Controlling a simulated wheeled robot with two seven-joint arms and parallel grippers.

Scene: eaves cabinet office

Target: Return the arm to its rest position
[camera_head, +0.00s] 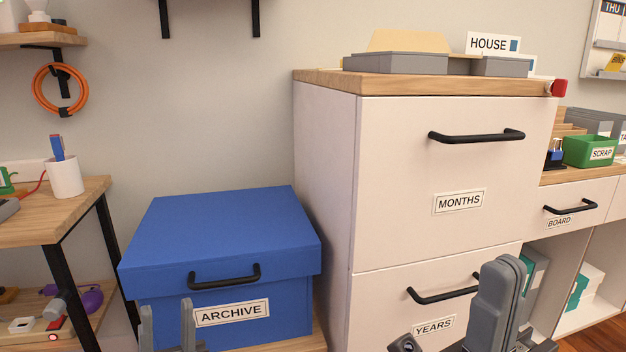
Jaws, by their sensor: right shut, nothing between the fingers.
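My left gripper (167,326) shows at the bottom edge, in front of the blue archive box (225,235). Its two grey fingertips stand apart with nothing seen between them. My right gripper (506,275) rises at the lower right, in front of the white filing cabinet (420,180), and hides part of the lower YEARS drawer (385,300). Its fingers are shut and empty. Most of both arms is out of view below.
The MONTHS drawer (400,160) and its black handle (477,136) are above the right gripper. A low unit with a BOARD drawer (590,200) and open shelves stands right. A wooden desk (60,215) stands left. Open air lies above the box.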

